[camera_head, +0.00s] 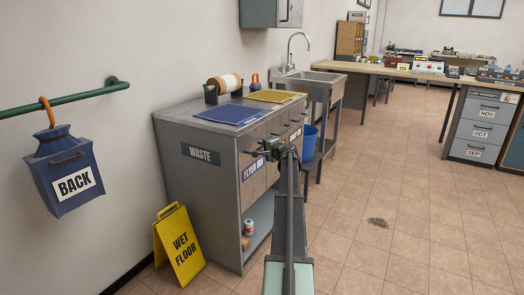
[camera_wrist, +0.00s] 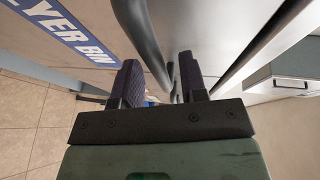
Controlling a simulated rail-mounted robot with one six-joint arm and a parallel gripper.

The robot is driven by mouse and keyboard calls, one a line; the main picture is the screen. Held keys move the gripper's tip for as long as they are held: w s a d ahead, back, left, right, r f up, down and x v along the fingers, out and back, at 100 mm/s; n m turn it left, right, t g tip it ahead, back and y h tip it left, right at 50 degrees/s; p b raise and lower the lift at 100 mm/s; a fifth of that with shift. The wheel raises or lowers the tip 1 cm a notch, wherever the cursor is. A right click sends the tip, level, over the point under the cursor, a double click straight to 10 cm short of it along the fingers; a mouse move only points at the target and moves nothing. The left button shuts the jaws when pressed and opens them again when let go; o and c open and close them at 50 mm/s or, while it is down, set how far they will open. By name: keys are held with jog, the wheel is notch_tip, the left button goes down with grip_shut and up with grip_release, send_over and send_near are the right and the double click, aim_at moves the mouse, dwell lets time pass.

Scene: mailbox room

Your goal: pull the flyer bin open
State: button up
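The flyer bin is a grey front in the side of a metal cabinet, with a blue "FLYER BIN" label (camera_head: 254,167). Its label also shows in the wrist view (camera_wrist: 62,28), close on the left. My gripper (camera_head: 277,150) is at the bin front, by the label. In the wrist view my gripper (camera_wrist: 160,88) has its two dark fingers apart, with a visible gap. A dark handle bar (camera_wrist: 143,32) runs down towards this gap, nearer the right finger. I cannot tell whether either finger touches it. My arm hides part of the bin front in the head view.
The grey cabinet (camera_head: 200,185) carries blue and yellow mats and has a "WASTE" label on its side. A yellow wet-floor sign (camera_head: 180,246) stands in front of it. A sink (camera_head: 308,77) and a blue bucket (camera_head: 309,141) are beyond.

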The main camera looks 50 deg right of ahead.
jog(key=shift+w+d+f, duration=0.1)
jog(key=shift+w+d, duration=0.05)
jog(key=shift+w, duration=0.35)
jog(key=shift+c, duration=0.4)
grip_shut()
jog(key=shift+s, duration=0.1)
